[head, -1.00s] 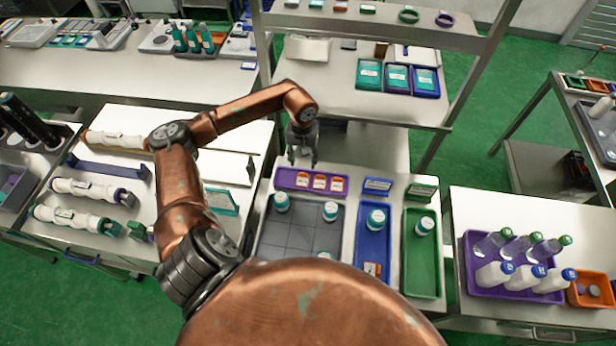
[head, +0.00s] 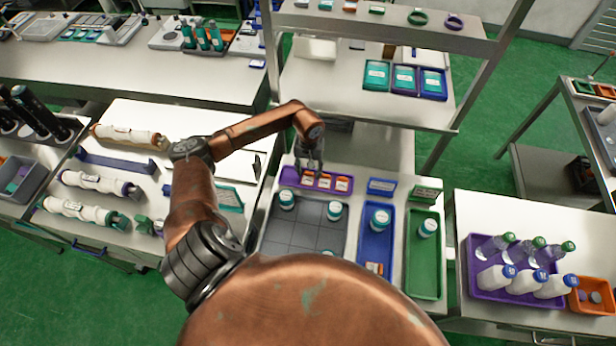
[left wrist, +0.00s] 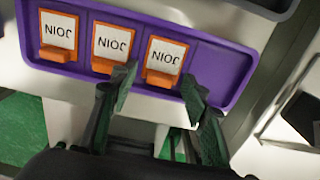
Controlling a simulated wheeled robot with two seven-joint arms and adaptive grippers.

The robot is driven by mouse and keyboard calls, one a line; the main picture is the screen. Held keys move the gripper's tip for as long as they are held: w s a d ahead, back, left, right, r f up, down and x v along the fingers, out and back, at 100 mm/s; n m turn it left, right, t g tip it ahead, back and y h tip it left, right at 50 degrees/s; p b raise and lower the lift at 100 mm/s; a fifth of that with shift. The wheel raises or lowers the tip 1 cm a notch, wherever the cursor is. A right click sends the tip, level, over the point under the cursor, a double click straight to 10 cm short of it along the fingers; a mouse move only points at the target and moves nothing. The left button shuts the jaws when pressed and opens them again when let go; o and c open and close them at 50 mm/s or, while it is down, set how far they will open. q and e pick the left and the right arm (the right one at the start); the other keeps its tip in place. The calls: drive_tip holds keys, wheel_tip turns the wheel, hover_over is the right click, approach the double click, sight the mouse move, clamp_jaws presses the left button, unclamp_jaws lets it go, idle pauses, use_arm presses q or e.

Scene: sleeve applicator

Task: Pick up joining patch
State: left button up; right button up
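Three joining patches, orange with white JOIN labels, stand in a purple tray (head: 289,183). In the head view they are the left patch (head: 308,179), middle patch (head: 325,181) and right patch (head: 342,184). In the left wrist view they appear upside down; the left patch is the rightmost one (left wrist: 165,57), with the middle patch (left wrist: 111,45) and right patch (left wrist: 59,37) beside it. My left gripper (head: 310,169) is open, its fingertips (left wrist: 160,92) spread to either side of the left patch's orange tab. Contact cannot be told. My right gripper is not in view.
In front of the purple tray is a grey gridded mat (head: 300,225) with white-and-teal jars. To the right are a blue tray (head: 374,250) and a green tray (head: 424,265), each holding a jar. A shelf frame (head: 480,70) rises behind.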

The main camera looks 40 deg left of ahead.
use_arm(q)
drive_tip(key=c, duration=0.8)
drive_tip(key=shift+o, duration=0.2)
